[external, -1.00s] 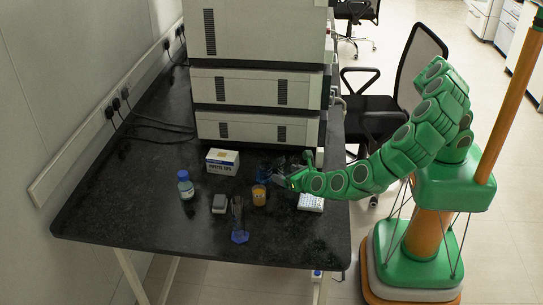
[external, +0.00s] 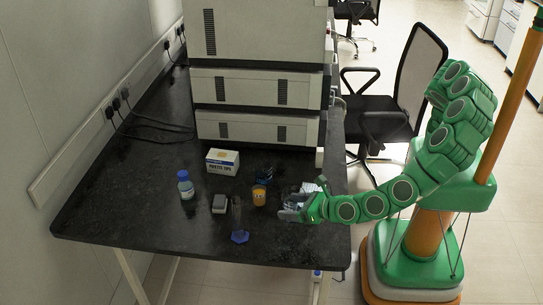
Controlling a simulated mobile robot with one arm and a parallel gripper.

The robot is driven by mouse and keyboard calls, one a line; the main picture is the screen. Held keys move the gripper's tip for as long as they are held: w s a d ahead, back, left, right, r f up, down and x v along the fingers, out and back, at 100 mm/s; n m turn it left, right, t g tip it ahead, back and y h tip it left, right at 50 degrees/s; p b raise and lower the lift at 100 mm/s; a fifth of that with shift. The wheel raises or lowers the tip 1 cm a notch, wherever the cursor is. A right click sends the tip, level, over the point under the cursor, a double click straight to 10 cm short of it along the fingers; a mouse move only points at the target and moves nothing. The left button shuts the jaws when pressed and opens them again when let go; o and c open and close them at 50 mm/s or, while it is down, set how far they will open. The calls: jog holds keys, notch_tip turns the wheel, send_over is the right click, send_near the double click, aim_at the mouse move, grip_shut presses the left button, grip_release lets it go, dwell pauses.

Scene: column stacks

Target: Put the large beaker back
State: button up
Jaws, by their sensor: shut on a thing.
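My gripper (external: 291,209) is low over the right front part of the black bench, shut on a pale, glassy thing that I take to be the large beaker (external: 289,214). My fingers hide much of it, and its outline is hard to make out. I cannot tell whether it touches the bench top. A dark blue vessel (external: 263,175) stands apart, behind and to the left of my gripper. An orange jar (external: 259,196) stands just left of my gripper.
A white keypad-like device (external: 311,187) lies behind my gripper, partly hidden. A graduated cylinder with a blue base (external: 239,237), a grey box (external: 220,204), a blue-capped bottle (external: 185,186) and a pipette tips box (external: 222,161) stand to the left. The front left bench (external: 120,215) is clear.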

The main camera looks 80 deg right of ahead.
jog(key=shift+f, duration=3.7)
jog(key=shift+f, duration=0.1)
jog(key=o, duration=1.1)
jog(key=shift+s, duration=0.15)
jog(key=shift+v, duration=5.9)
